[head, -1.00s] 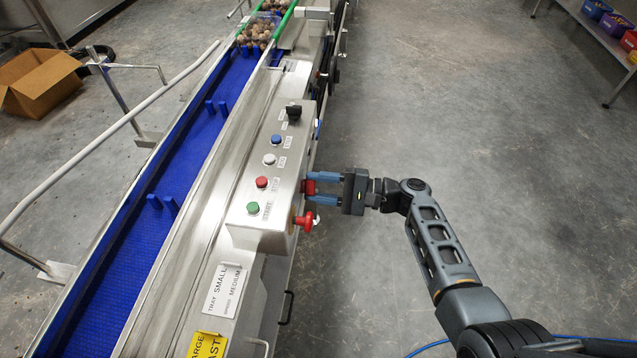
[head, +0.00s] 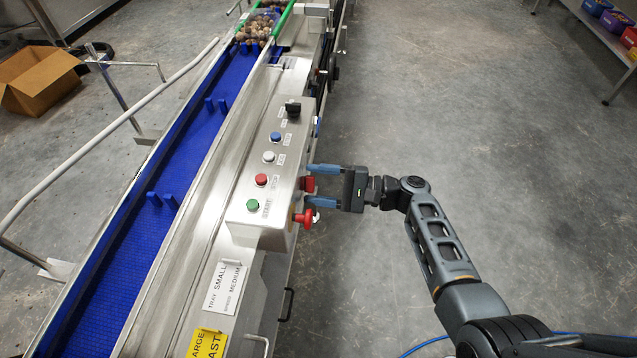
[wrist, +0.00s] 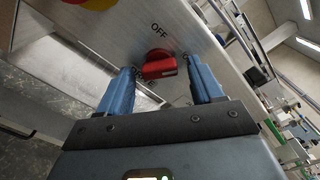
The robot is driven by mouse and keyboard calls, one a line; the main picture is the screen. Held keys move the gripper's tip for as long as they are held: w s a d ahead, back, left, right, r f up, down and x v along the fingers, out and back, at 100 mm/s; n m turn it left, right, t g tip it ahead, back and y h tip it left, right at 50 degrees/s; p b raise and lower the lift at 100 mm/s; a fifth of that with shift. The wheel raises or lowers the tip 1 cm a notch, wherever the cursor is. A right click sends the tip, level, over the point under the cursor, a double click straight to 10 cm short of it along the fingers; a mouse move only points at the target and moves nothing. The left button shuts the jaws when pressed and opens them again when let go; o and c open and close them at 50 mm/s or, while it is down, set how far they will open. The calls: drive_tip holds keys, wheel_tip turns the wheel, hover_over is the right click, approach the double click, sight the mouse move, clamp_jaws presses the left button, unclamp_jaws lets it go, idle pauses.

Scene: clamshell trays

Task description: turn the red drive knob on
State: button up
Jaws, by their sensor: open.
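The red drive knob (wrist: 159,66) is on the side face of the steel control box (head: 272,190). In the wrist view it sits between the two blue fingers of my gripper (wrist: 160,82), with "OFF" printed near it. The knob also shows in the head view (head: 308,184), between the fingertips of my gripper (head: 309,186). The fingers are open and stand apart on either side of the knob, with a visible gap. The tips are close to the panel; whether they touch it I cannot tell.
A red mushroom button (head: 304,219) sticks out just below the knob, close to the lower finger. Green, red, white and blue buttons and a black knob (head: 293,110) are on the box top. A blue conveyor (head: 180,170) runs left. Open floor lies right.

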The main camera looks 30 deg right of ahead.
drive_tip(key=v, duration=0.7)
drive_tip(key=shift+s+d+b, duration=0.25)
drive_tip(key=shift+d+b, duration=0.05)
drive_tip(key=shift+b, duration=0.05)
drive_tip(key=s+a+f+h, duration=0.3)
drive_tip(key=s+f, duration=0.3)
drive_tip(key=f, duration=0.1)
drive_tip(key=s+f+n+g+h, duration=0.1)
drive_tip(key=s+f+n+h, duration=0.2)
drive_tip(key=s, duration=0.6)
drive_tip(key=s+f+n+g+h, duration=0.1)
drive_tip(key=s+f+h, duration=0.2)
drive_tip(key=s+h, duration=0.45)
drive_tip(key=s+a+r+n+t, duration=0.1)
drive_tip(key=s+r+n+t, duration=0.1)
drive_tip(key=r, duration=0.8)
drive_tip(key=s+a+r+n+t, duration=0.1)
drive_tip(key=s+r+n, duration=0.4)
drive_tip(key=r, duration=0.5)
drive_tip(key=s+a+r+n+t+h, duration=0.1)
drive_tip(key=s+r+n+t, duration=0.2)
drive_tip(key=s+r, duration=0.4)
wheel_tip(320, 180, up, 3)
drive_tip(key=shift+a+f, duration=0.1)
drive_tip(key=shift+a, duration=0.1)
